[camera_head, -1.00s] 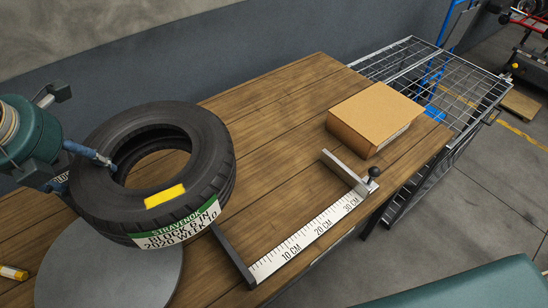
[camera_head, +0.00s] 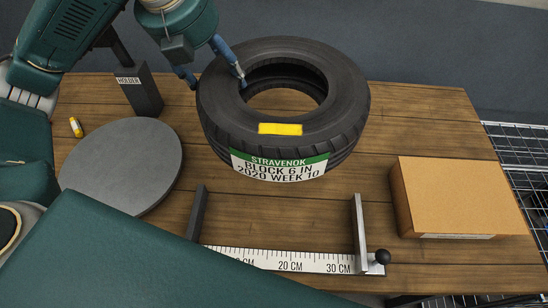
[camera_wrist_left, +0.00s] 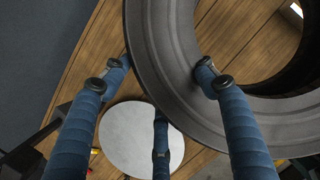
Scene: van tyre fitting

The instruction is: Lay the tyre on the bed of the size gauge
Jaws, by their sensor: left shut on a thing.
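The black tyre (camera_head: 290,110) has a yellow patch and a green and white label reading STRAVENOK, BLOCK 6 IN, 2020 WEEK 10. It is roughly flat, above the back middle of the table. My left gripper (camera_head: 215,80) is shut on its left wall, one finger inside the hole and others outside; the wall also shows between the fingers in the left wrist view (camera_wrist_left: 165,60). The size gauge (camera_head: 290,260) lies in front of the tyre, with a white centimetre scale, a dark fixed stop at left and a metal sliding jaw (camera_head: 359,225) near 30 cm. My right gripper is not in view.
A grey round plate (camera_head: 122,165) is left of the gauge. A dark holder (camera_head: 140,92) and a yellow marker (camera_head: 76,127) are behind it. A cardboard box (camera_head: 460,195) stands right of the gauge. A wire cage (camera_head: 520,160) is beyond the table's right end.

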